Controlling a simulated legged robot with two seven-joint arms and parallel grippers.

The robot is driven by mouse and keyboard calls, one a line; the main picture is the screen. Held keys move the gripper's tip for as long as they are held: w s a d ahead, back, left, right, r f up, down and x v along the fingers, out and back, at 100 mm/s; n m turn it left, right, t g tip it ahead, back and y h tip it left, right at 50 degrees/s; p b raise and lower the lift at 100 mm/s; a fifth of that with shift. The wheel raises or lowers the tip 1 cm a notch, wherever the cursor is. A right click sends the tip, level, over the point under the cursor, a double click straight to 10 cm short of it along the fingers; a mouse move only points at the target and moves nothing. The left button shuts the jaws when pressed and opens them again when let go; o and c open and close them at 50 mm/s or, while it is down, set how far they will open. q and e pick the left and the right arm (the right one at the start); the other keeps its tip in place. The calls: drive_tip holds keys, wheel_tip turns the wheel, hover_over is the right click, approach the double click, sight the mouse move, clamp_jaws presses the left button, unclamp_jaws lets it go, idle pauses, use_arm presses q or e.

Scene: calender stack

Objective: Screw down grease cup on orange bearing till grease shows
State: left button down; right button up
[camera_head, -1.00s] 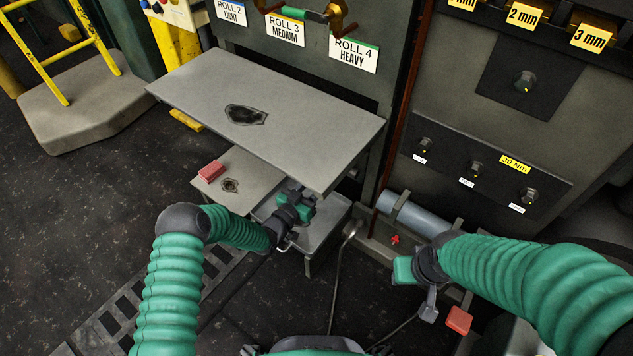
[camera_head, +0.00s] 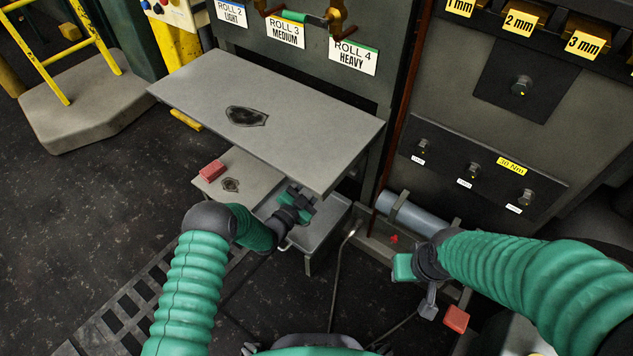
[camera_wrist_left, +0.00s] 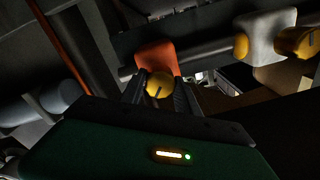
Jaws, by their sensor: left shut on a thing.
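In the left wrist view, the orange bearing (camera_wrist_left: 156,54) sits on a dark horizontal shaft. The yellow grease cup (camera_wrist_left: 158,84), with a dark line on its face, is in front of the bearing's lower part. My left gripper (camera_wrist_left: 159,94) is shut on this cup, a dark finger on each side. I see no grease. In the head view, my left gripper (camera_head: 301,203) reaches under the front edge of the grey upper table, which hides the bearing and cup. My right gripper (camera_head: 418,277) hangs above the floor at the right, away from the bearing; its jaw opening is unclear.
The grey upper table (camera_head: 320,145) overhangs my left gripper. A red block (camera_head: 212,171) lies on the lower shelf (camera_head: 262,181). A white bearing with a yellow cup (camera_wrist_left: 241,47) is right of the orange one. A grey cylinder (camera_head: 425,222) lies behind my right gripper.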

use_arm(q)
drive_tip(key=shift+s+f, duration=0.1)
drive_tip(key=shift+f, duration=0.05)
drive_tip(key=c, duration=0.9)
unclamp_jaws()
drive_tip(key=p+v, duration=0.7)
drive_tip(key=v, duration=1)
